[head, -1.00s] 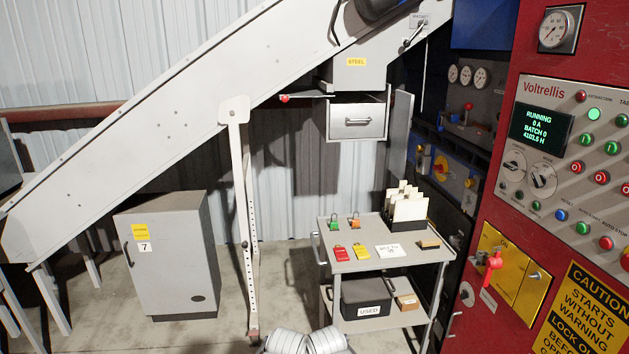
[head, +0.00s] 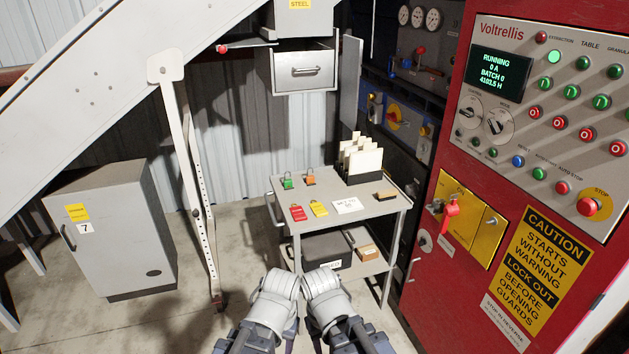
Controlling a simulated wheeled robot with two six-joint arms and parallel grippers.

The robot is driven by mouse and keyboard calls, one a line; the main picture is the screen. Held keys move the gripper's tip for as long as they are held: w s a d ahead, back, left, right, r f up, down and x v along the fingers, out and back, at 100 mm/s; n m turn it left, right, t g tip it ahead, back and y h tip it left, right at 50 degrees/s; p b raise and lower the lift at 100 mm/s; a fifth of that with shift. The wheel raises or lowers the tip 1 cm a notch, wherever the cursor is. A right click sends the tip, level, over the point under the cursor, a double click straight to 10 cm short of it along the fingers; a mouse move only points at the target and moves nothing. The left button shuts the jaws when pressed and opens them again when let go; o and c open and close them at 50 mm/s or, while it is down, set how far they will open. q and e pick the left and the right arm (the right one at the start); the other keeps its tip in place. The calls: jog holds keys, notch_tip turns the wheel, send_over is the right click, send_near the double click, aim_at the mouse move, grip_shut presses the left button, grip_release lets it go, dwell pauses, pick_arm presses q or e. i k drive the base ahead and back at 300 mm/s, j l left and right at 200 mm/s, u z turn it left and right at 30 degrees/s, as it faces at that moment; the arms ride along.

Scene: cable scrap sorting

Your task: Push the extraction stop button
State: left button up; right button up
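The red control panel (head: 520,140) stands at the right in the head view. Its extraction column has a lit green lamp (head: 554,57) near the label. Below are a green button and a red button marked O (head: 535,112), the leftmost of the red O row, which appears to be the extraction stop. The display (head: 499,73) reads RUNNING, 0 A. Two pale arm sections of mine show at the bottom middle, well below and left of the panel. No gripper fingers are visible, and nothing of mine touches the panel.
A grey cart (head: 285,190) with padlocks, tags and cards stands left of the panel. A large red stop button (head: 588,207) sits low on the panel, above a caution sign (head: 542,262). A red handle (head: 451,206) projects from a yellow plate. A grey cabinet (head: 125,235) stands left on open floor.

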aim_at(533, 112)
jog(key=z, duration=1.3)
